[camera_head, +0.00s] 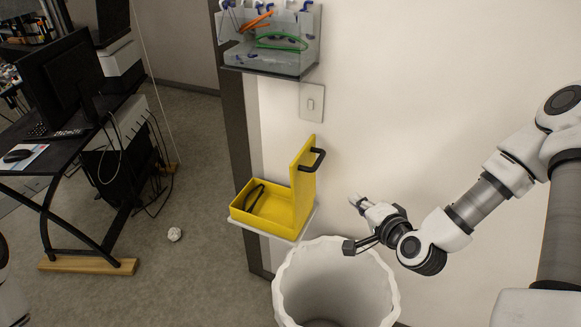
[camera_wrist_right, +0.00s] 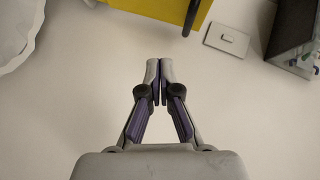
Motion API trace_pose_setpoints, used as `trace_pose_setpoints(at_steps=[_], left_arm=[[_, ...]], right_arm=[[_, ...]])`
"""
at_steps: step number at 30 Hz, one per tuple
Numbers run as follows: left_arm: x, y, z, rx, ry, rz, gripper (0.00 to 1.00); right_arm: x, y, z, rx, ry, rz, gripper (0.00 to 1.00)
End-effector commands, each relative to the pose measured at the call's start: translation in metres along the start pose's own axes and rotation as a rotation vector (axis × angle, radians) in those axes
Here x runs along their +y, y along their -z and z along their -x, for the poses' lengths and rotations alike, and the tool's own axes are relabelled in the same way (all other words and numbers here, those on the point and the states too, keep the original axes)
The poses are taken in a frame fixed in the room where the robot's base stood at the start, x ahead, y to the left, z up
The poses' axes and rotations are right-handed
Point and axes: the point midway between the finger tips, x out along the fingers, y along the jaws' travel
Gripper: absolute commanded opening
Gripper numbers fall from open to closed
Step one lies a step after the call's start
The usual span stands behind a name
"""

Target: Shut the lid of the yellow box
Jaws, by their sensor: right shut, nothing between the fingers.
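The yellow box (camera_head: 262,219) sits on a small white wall shelf (camera_head: 309,222), left of my right gripper. Its lid (camera_head: 303,185) stands upright along the box's right side, so the box is open. A black handle (camera_head: 318,160) is on the lid's right-hand face. A thin dark item (camera_head: 252,198) is inside the box. My right gripper (camera_head: 356,202) is shut and empty, apart from the lid and to its right. In the right wrist view its fingertips (camera_wrist_right: 159,68) meet, with part of the yellow lid (camera_wrist_right: 150,8) and the handle (camera_wrist_right: 190,18) beyond. My left gripper is not in view.
A white bin (camera_head: 335,285) stands below the shelf and my right gripper. A grey wall rack (camera_head: 268,58) with an orange and a green item hangs above, over a light switch (camera_head: 311,102). A dark desk (camera_head: 75,170) is at left. A crumpled ball (camera_head: 174,234) lies on the floor.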

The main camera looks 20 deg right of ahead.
Motion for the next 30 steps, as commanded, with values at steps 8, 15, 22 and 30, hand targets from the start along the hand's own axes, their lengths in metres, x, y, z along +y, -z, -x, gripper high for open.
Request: trace_pose_setpoints(at_steps=[8,15,22,30], left_arm=[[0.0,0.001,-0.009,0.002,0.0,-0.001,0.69],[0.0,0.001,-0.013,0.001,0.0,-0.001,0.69],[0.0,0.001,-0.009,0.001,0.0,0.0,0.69],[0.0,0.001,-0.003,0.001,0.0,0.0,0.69]], right_arm=[[-0.032,0.031,-0.002,0.082,0.11,-0.111,0.0],[-0.035,0.033,-0.034,0.081,0.106,-0.1,0.0],[-0.041,0.037,-0.084,0.08,0.106,-0.103,0.0],[-0.047,0.018,-0.122,0.078,0.104,-0.104,0.0]])
